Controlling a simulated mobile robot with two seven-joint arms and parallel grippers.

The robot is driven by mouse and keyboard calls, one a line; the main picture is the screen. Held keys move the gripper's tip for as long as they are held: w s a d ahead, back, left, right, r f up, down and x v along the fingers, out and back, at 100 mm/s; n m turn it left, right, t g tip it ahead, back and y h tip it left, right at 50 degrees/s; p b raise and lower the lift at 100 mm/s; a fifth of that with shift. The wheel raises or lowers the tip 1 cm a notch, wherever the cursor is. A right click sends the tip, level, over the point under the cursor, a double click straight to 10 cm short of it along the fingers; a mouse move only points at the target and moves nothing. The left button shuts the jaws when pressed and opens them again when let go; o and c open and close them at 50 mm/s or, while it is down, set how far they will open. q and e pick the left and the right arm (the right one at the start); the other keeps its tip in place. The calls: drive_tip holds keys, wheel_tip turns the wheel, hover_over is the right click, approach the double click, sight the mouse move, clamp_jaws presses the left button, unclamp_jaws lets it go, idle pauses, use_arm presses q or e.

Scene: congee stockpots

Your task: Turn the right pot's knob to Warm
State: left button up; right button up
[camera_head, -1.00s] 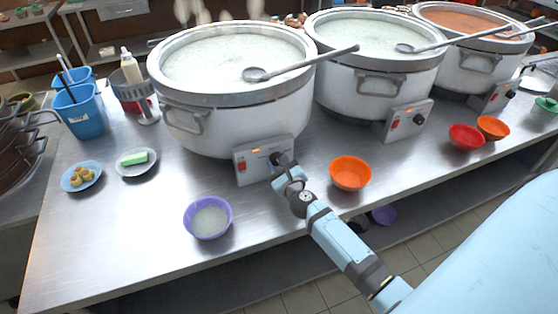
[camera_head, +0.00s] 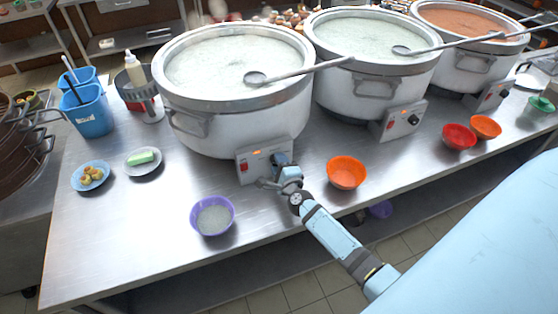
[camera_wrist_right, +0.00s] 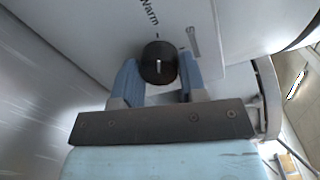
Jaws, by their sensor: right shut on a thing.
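Three white stockpots stand in a row: the left pot (camera_head: 235,122), the middle pot (camera_head: 350,95) and the right pot (camera_head: 455,70). My right gripper (camera_head: 282,160) is at the control box (camera_head: 250,166) of the left pot in the head view. In the right wrist view its two blue fingers (camera_wrist_right: 157,82) are shut on a black knob (camera_wrist_right: 158,62) with a white line. The line points up the picture, toward a small tick below the printed word Warm (camera_wrist_right: 148,12). The middle pot's control box (camera_head: 398,121) and the right pot's box (camera_head: 487,96) are untouched. My left gripper is not in view.
An orange bowl (camera_head: 346,173) stands right of my right wrist, and a purple bowl (camera_head: 213,216) stands front left. Ladles lie across the pot rims. Red (camera_head: 458,137) and orange bowls stand farther right. The steel table's (camera_head: 130,235) front left is clear.

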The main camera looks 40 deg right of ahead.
drive_tip(key=shift+n, duration=0.6)
drive_tip(key=shift+p, duration=0.3)
drive_tip(key=o, duration=0.9)
drive_tip(key=b+v, duration=0.1)
drive_tip(key=v, duration=1.2)
drive_tip(key=shift+s+a, duration=0.15)
drive_tip(key=shift+s, duration=0.25)
drive_tip(key=s+a+n+g+y, duration=0.2)
drive_tip(key=s+a+n, duration=0.2)
drive_tip(key=n, duration=0.4)
drive_tip(key=s+a+f+n+g+y+p, duration=0.1)
drive_tip(key=s+a+n+g+y, duration=0.1)
drive_tip(key=s+a+n, duration=0.3)
drive_tip(key=s+a+f+n+g+y+p, duration=0.1)
drive_tip(key=s+a+n, duration=0.3)
drive_tip(key=n, duration=0.8)
drive_tip(key=shift+s+a+f+g+y, duration=0.15)
drive_tip(key=shift+s+a+g+y, duration=0.2)
drive_tip(key=shift+a+g+y, duration=0.4)
